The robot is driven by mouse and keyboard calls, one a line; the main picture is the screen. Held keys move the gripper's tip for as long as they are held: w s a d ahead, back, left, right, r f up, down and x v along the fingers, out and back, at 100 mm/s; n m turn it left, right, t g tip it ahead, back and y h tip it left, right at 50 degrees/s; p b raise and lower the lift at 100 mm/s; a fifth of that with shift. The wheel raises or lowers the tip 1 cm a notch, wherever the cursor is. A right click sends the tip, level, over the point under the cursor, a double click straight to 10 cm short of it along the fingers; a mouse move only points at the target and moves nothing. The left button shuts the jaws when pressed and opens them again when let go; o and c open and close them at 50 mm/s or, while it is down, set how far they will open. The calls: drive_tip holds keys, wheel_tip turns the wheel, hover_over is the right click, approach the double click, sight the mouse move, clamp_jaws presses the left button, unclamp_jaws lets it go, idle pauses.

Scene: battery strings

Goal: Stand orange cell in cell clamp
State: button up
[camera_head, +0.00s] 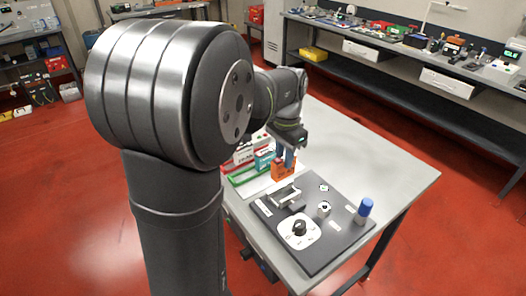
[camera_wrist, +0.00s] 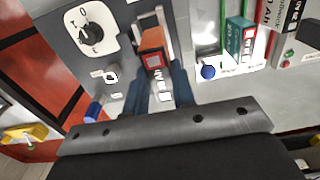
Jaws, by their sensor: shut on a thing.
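The orange cell (camera_head: 283,171) is between the fingers of my gripper (camera_head: 285,155), which is shut on it. In the head view the cell looks roughly upright, just behind the metal cell clamp (camera_head: 286,196) on the dark board. Its height above the surface is hard to tell. In the wrist view the orange cell (camera_wrist: 152,42) shows its top and a labelled face beyond the blue-grey fingers of my gripper (camera_wrist: 159,80). The fingers hide part of it. No cell shows in the clamp in the head view.
The dark board (camera_head: 335,250) also bears a dial (camera_head: 299,229), a small metal post (camera_head: 324,209) and a blue-capped cylinder (camera_head: 364,209). A teal cell (camera_head: 263,160) stands by a green-edged rack to the left. The table's right side (camera_head: 390,175) is clear.

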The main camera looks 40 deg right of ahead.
drive_tip(key=shift+s+d+r, duration=0.1)
drive_tip(key=shift+s+r, duration=0.15)
drive_tip(key=shift+s, duration=0.55)
drive_tip(key=shift+f, duration=4.3)
drive_tip(key=shift+f, duration=0.2)
drive_tip(key=o, duration=1.1)
drive_tip(key=shift+c, duration=0.2)
drive_tip(key=shift+r, duration=0.1)
wheel_tip(320, 180, up, 17)
